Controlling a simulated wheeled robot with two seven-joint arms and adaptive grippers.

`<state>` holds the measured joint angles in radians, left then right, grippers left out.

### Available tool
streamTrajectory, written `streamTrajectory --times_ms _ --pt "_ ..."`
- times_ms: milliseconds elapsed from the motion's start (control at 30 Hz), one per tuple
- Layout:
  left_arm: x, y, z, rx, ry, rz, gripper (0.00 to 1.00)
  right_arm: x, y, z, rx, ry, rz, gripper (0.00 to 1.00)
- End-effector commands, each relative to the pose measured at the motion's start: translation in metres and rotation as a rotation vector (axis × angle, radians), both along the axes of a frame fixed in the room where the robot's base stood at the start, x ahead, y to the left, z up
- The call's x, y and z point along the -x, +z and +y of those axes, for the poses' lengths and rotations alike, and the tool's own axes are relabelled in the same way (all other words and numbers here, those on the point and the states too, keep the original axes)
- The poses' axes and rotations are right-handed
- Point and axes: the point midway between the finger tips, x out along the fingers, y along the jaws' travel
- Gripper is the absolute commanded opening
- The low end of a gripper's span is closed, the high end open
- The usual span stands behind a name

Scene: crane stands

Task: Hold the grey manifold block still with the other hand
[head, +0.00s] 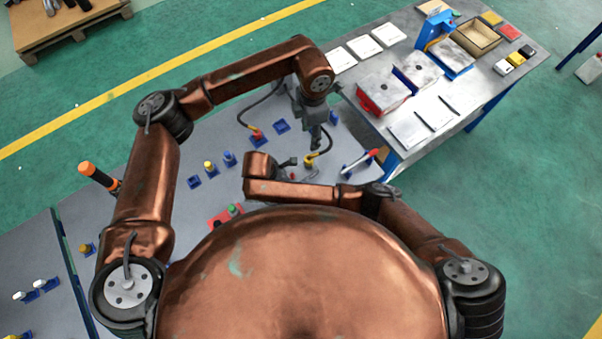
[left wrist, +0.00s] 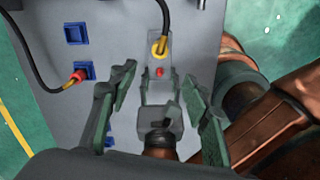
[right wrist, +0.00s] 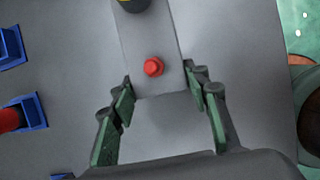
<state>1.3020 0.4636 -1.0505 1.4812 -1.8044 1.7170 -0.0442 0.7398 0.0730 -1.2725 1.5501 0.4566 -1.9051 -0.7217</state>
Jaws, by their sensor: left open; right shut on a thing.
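The grey manifold block (left wrist: 158,72) carries a yellow-ringed fitting with a black hose and a red button in the left wrist view. It also fills the middle of the right wrist view (right wrist: 150,40). My right gripper (right wrist: 167,90) has a finger on each side of the block's near end and is shut on it. My left gripper (head: 316,143) hangs above the block in the head view. In the left wrist view its fingers (left wrist: 158,95) are spread wide, with the block and my right gripper below between them. The block is small and partly hidden in the head view.
Blue sockets, one with a red plug (left wrist: 79,76), stand left of the block on the grey bench. Black hoses cross there. An orange-handled tool (head: 98,175) stands at the left. A second table (head: 470,85) with trays and plates stands at the upper right.

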Motion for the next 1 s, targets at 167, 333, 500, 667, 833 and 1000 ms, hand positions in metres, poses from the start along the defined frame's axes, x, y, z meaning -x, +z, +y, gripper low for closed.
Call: streamTrajectory --times_ms 167,333,500,667,833,1000 --pt "-0.0003 0.0131 0.0002 0.001 0.0 -0.001 0.44 -0.0003 0.0004 0.0001 -0.001 0.0 -0.001 0.1" --pt "0.0 0.0145 0.0002 0.0 0.0 0.0 0.44 -0.0003 0.0004 0.0001 -0.001 0.0 -0.001 0.1" --pt "0.0001 0.0142 0.0001 0.0 0.0 0.0 0.44 -0.0003 0.0004 0.0001 -0.001 0.0 -0.001 0.48" --pt "0.0001 0.014 0.0001 0.0 0.0 0.0 0.44 -0.0002 0.0003 0.0001 -0.001 0.0 -0.001 0.59" --pt "0.0001 0.0139 0.0001 0.0 0.0 0.0 0.44 -0.0001 0.0002 0.0 0.0 0.0 0.0 0.63" --pt "0.0002 0.0138 0.0 0.0 0.0 0.0 0.44 0.0001 0.0007 0.0004 0.0 0.0 0.0 0.63"
